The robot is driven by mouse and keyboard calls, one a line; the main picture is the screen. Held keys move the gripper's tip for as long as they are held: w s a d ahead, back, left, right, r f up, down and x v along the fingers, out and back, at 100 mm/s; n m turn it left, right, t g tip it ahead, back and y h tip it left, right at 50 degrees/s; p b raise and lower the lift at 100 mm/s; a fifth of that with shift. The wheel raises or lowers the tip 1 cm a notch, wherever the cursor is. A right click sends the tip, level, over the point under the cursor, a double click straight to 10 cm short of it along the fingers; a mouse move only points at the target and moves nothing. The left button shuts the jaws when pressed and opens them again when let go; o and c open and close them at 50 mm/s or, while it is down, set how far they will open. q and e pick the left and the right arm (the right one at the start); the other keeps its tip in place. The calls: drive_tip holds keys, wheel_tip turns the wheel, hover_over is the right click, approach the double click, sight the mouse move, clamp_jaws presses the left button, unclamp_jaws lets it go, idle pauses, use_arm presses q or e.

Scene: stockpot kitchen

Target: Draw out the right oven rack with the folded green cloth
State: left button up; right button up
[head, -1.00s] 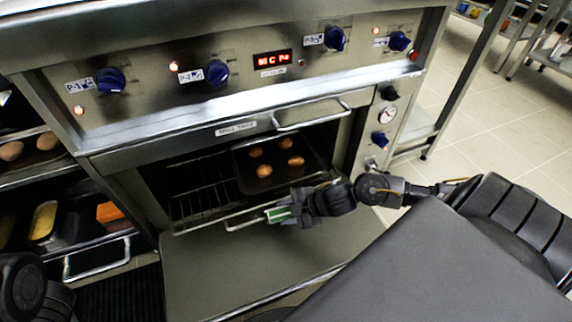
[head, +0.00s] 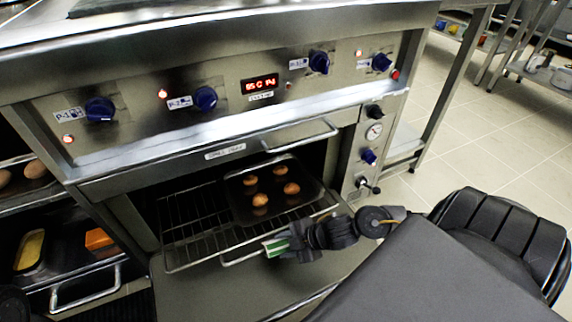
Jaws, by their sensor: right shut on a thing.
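The oven rack (head: 183,240) is a wire grid that sticks out of the oven opening over the lowered door. A dark tray (head: 236,206) with several round brown buns (head: 260,200) sits on its right half. My right gripper (head: 281,247) is at the rack's front bar (head: 232,260), shut on the folded green cloth (head: 271,249). Only a small green and white part of the cloth shows; the fingers hide the rest and its exact contact with the bar. My left gripper is not in view.
The lowered oven door (head: 215,292) lies beneath the rack. Blue knobs (head: 206,98) and a red display line the panel above. At left, another shelf holds a yellow loaf tin (head: 30,250) and an orange block (head: 98,239). Tiled floor (head: 490,150) is free at right.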

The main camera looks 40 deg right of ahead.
drive_tip(key=s, duration=0.2)
drive_tip(key=s+a, duration=0.1)
drive_tip(key=s, duration=0.1)
drive_tip(key=s+p, duration=0.1)
drive_tip(key=shift+s+a, duration=0.25)
drive_tip(key=shift+s, duration=0.15)
idle(0.3)
drive_tip(key=shift+s+a, duration=0.2)
drive_tip(key=shift+s, duration=0.65)
drive_tip(key=shift+s+a, duration=0.25)
drive_tip(key=shift+s, duration=0.55)
drive_tip(key=shift+s+a, duration=0.2)
drive_tip(key=shift+s, duration=0.65)
drive_tip(key=shift+s+a, duration=0.1)
drive_tip(key=shift+s, duration=0.2)
